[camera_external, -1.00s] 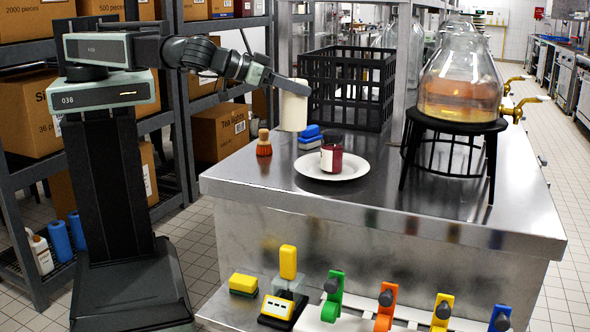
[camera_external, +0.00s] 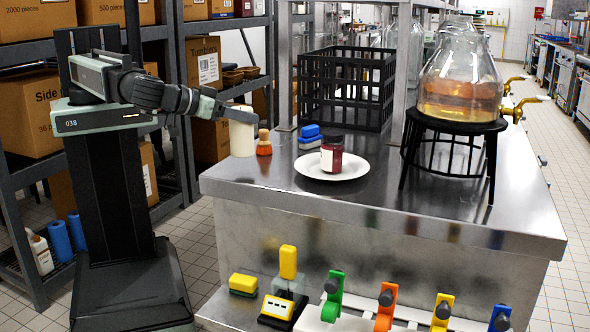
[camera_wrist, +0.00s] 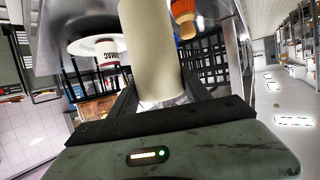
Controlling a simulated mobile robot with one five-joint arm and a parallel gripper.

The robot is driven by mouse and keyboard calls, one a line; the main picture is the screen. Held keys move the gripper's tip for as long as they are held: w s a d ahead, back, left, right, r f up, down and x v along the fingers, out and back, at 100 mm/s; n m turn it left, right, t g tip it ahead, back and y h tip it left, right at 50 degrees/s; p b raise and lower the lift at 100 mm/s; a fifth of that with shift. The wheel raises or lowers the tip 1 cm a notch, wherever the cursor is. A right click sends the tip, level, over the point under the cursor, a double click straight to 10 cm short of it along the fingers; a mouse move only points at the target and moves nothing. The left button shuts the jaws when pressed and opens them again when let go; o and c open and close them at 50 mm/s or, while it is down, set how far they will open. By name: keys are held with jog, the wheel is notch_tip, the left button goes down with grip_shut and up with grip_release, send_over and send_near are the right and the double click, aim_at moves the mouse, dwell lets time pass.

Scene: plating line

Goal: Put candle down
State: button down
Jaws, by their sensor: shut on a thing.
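The candle (camera_external: 242,136) is a plain cream cylinder, upright at the left edge of the steel counter (camera_external: 240,180), just left of a small orange-bristled brush (camera_external: 264,145). My gripper (camera_external: 238,113) is shut on the candle near its top. In the wrist view the candle (camera_wrist: 148,45) runs out from between my fingers (camera_wrist: 155,95). Its base is near the counter's edge; I cannot tell whether it touches the top.
A white plate (camera_external: 312,172) with a dark red jar (camera_external: 331,153) stands to the right. A blue sponge (camera_external: 309,137) lies behind it. A black crate (camera_external: 347,88) is at the back. A black stand (camera_external: 455,127) holds a glass vessel (camera_external: 460,80). The front left counter is clear.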

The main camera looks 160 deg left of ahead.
aim_at(241, 128)
notch_tip(241, 128, down, 4)
jog(key=b, duration=0.3)
jog(key=shift+f+b, duration=0.1)
jog(key=shift+b, duration=0.25)
jog(key=shift+r, duration=0.25)
jog(key=shift+f, duration=0.2)
jog(key=c, duration=0.5)
grip_release()
jog(key=shift+r, duration=0.1)
jog(key=shift+r+p, duration=0.15)
jog(key=shift+p, duration=0.15)
jog(key=p+v, duration=0.4)
jog(key=v, duration=0.8)
